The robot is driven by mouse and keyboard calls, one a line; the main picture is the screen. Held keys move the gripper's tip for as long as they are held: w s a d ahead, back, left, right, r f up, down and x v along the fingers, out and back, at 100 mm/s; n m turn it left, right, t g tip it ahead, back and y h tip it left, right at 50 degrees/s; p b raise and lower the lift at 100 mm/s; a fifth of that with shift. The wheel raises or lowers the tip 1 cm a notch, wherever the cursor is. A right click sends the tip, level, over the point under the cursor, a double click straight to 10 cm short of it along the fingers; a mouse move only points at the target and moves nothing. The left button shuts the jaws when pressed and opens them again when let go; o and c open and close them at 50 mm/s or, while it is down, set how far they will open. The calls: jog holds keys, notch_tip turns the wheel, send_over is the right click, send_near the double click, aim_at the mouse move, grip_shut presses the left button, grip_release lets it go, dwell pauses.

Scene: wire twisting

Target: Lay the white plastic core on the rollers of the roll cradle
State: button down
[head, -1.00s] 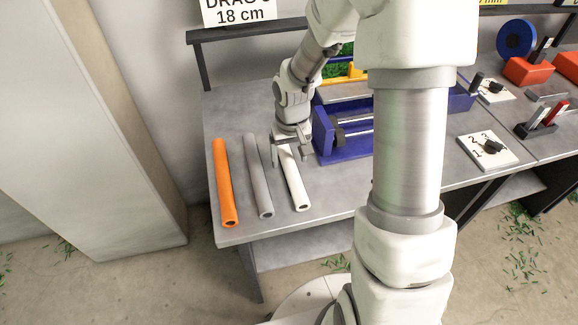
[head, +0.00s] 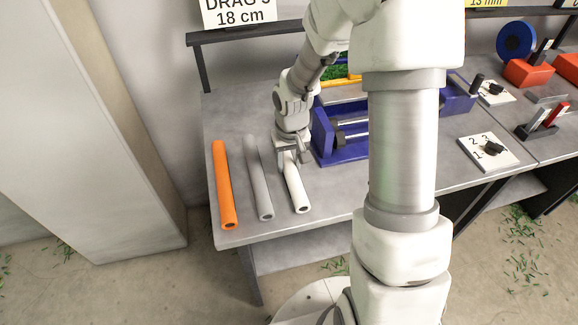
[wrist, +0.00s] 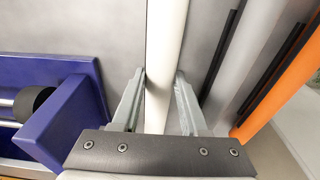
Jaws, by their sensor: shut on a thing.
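The white plastic core (head: 297,190) lies on the grey table, to the right of the grey and orange cores. It also runs between my fingers in the wrist view (wrist: 165,50). My gripper (head: 289,163) is shut on the white core near its middle, and its fingers (wrist: 160,95) press on both sides. The blue roll cradle (head: 323,135) stands just right of my gripper in the head view, with metal rollers (head: 352,128) inside. The cradle also shows at the left of the wrist view (wrist: 60,120).
A grey core (head: 258,178) and an orange core (head: 224,185) lie left of the white one, close beside it. A white numbered plate with a black knob (head: 489,151) sits further right.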

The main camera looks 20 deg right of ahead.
aim_at(292, 160)
jog(key=shift+r, duration=0.1)
notch_tip(292, 160, up, 10)
jog(key=d+p, duration=0.1)
jog(key=p, duration=0.2)
jog(key=w+d+r+m+t+p, duration=0.1)
jog(key=d+r+m+p, duration=0.1)
jog(key=d+m, duration=0.4)
jog(key=w+d+r+m+t+h+p, duration=0.1)
jog(key=w+d+r+m+t+p, duration=0.1)
jog(key=d+m, duration=0.4)
jog(key=w+d+r+m+t+p, duration=0.1)
jog(key=d+m, duration=0.5)
jog(key=d, duration=0.7)
jog(key=shift+w+r+t+p, duration=0.3)
jog(key=shift+w+r+p, duration=0.35)
jog(key=shift+r+p, duration=0.3)
jog(key=shift+a+f+b, duration=0.15)
jog(key=shift+f+b, duration=0.05)
jog(key=shift+b, duration=0.1)
notch_tip(292, 160, down, 6)
jog(key=b, duration=0.5)
jog(key=shift+r, duration=0.2)
jog(key=shift+f+b, duration=2.35)
jog(key=shift+b, duration=0.3)
jog(key=shift+c, duration=1.8)
grip_release()
jog(key=shift+r, duration=0.1)
